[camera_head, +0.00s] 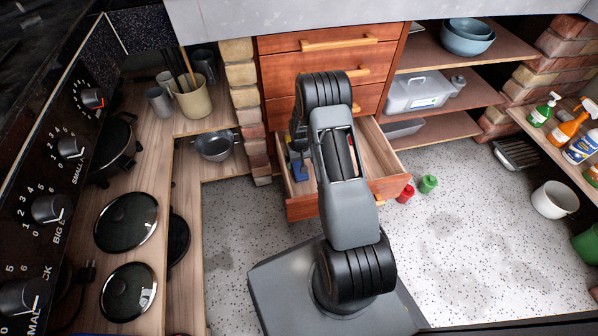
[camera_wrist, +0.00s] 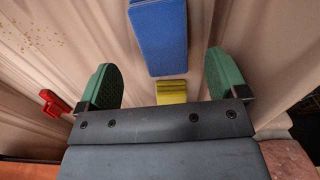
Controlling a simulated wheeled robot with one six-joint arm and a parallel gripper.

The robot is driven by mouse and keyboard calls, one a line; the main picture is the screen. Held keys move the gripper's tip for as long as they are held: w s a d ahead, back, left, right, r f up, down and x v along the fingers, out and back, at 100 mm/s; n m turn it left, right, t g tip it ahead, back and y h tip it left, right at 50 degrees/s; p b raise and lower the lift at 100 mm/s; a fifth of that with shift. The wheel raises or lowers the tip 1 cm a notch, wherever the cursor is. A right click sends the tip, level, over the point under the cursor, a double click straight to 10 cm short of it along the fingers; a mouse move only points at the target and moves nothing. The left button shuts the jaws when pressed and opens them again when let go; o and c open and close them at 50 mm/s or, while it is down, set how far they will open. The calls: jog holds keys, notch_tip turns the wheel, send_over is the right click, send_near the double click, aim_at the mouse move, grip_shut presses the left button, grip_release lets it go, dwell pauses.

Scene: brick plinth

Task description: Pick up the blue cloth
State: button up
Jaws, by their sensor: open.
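Nothing is held. In the head view a small patch of blue (camera_head: 299,169) shows inside the open drawer (camera_head: 378,150), beside my arm. My arm reaches over the drawer and hides much of its inside and my gripper.
A yellow piece (camera_wrist: 171,92) lies just below the blue item, and a red item (camera_wrist: 54,103) at left. The drawer front (camera_head: 388,187) and sides bound the space. Red (camera_head: 406,194) and green (camera_head: 428,184) containers stand on the floor beside it.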

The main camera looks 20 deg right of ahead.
jog(key=f+b, duration=0.1)
jog(key=f, duration=0.1)
jog(key=f+b, duration=0.1)
jog(key=f, duration=0.2)
jog(key=shift+w+a+b, duration=0.15)
jog(key=shift+a+b, duration=0.05)
jog(key=shift+b, duration=0.2)
jog(key=c, duration=1)
jog(key=shift+r, duration=0.15)
notch_tip(320, 180, up, 18)
jog(key=p, duration=0.7)
